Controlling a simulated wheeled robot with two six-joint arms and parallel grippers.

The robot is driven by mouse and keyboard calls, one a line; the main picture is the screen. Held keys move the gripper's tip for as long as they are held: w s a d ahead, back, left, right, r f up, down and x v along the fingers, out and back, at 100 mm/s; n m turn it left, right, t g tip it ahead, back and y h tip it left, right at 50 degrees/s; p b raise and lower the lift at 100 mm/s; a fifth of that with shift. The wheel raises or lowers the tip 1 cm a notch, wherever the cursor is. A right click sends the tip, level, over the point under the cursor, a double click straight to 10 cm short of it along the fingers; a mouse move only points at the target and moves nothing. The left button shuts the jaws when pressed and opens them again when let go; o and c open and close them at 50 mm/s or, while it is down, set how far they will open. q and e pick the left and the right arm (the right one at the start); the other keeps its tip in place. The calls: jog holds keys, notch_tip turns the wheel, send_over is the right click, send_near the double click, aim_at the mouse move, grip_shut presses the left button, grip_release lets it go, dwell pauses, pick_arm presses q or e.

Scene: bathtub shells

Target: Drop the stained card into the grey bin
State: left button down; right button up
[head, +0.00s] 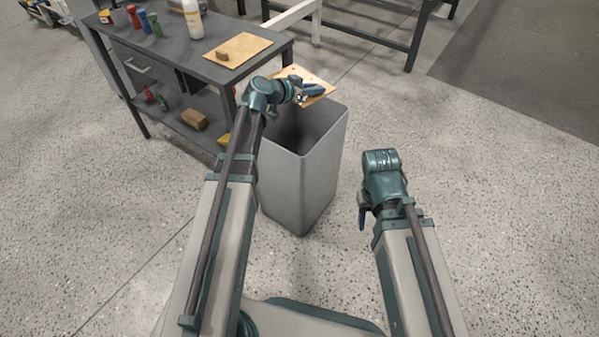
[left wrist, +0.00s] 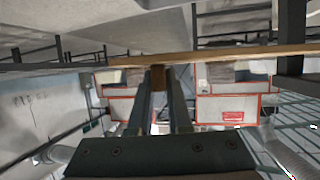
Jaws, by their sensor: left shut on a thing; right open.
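The tan card with small dark marks (head: 318,79) is in my left gripper (head: 314,90), held near the far rim of the grey bin (head: 302,185) in the head view. How far it hangs over the opening is hard to tell. In the left wrist view the card shows edge-on as a tan strip (left wrist: 225,53), with a small brown block (left wrist: 158,77) between the fingers of my left gripper (left wrist: 158,85). The bin stands upright on the floor and its visible inside looks empty; its bottom is hidden. My right gripper (head: 362,217) is empty, right of the bin.
A dark grey workbench (head: 180,58) stands left of the bin. A second tan card (head: 245,46) with a brown block (head: 222,56) lies on it, beside a white bottle (head: 193,20) and coloured containers. A brown block (head: 194,119) is on its lower shelf. Floor to the right is clear.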

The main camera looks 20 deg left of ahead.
pick_arm(q)
notch_tip(320, 180, down, 6)
jog(key=b, duration=0.6)
jog(key=c, duration=0.8)
grip_release()
jog(key=shift+o, duration=0.2)
jog(key=shift+s, duration=0.1)
jog(key=p+v, duration=0.5)
jog(key=v, duration=0.8)
jog(key=shift+s+r, duration=0.2)
